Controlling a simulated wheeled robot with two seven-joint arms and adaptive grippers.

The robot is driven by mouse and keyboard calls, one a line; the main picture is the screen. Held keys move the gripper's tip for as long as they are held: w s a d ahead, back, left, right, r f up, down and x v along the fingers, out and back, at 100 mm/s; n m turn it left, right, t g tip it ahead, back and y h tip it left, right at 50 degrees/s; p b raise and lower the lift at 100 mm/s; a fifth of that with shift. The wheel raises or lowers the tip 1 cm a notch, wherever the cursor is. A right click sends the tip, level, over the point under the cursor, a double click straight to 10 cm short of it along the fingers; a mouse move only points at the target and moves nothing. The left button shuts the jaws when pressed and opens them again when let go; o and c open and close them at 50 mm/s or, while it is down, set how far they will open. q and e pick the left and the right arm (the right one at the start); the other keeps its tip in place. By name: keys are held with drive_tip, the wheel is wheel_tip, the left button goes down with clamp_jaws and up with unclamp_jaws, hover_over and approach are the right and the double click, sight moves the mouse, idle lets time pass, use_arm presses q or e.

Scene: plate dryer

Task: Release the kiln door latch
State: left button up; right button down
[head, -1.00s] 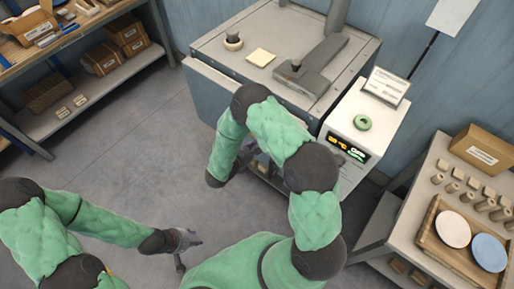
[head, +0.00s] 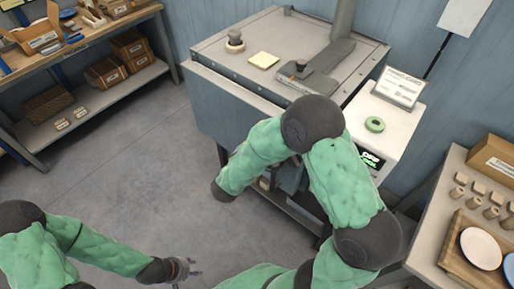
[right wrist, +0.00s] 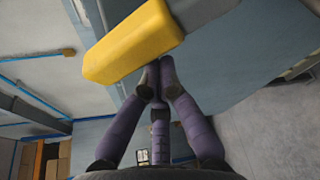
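The kiln (head: 222,100) is the grey metal cabinet at the top middle of the head view; its front is largely hidden by my right arm. In the right wrist view, the yellow latch handle (right wrist: 132,42) sits on a grey bar in front of the blue-grey kiln door (right wrist: 235,75). My right gripper (right wrist: 158,72) has its purple fingers drawn together, with the tips at the handle's lower edge; I cannot tell whether they touch it. The handle is not between the fingers. My left gripper (head: 190,269) is open and empty over the floor, away from the kiln.
A table at right holds a wooden tray (head: 456,250) with plates. A shelf (head: 100,103) with boxes stands at left. Floor (head: 130,175) between is clear.

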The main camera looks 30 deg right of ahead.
drive_tip(key=shift+s+d+r+m+t+b, duration=0.1)
drive_tip(key=shift+s+r+m+t+b, duration=0.1)
drive_tip(key=shift+r+m+b, duration=0.25)
drive_tip(key=shift+s+d+r+m+t+b, duration=0.15)
drive_tip(key=shift+m+b, duration=0.1)
drive_tip(key=shift+b, duration=0.4)
drive_tip(key=shift+a, duration=0.1)
drive_tip(key=w+a+f+b, duration=0.2)
drive_tip(key=w+f+b, duration=0.1)
drive_tip(key=b, duration=0.1)
drive_tip(key=r+p+v, duration=0.1)
drive_tip(key=p+v, duration=0.1)
drive_tip(key=v, duration=0.7)
drive_tip(key=shift+s, duration=0.2)
drive_tip(key=shift+a, duration=0.1)
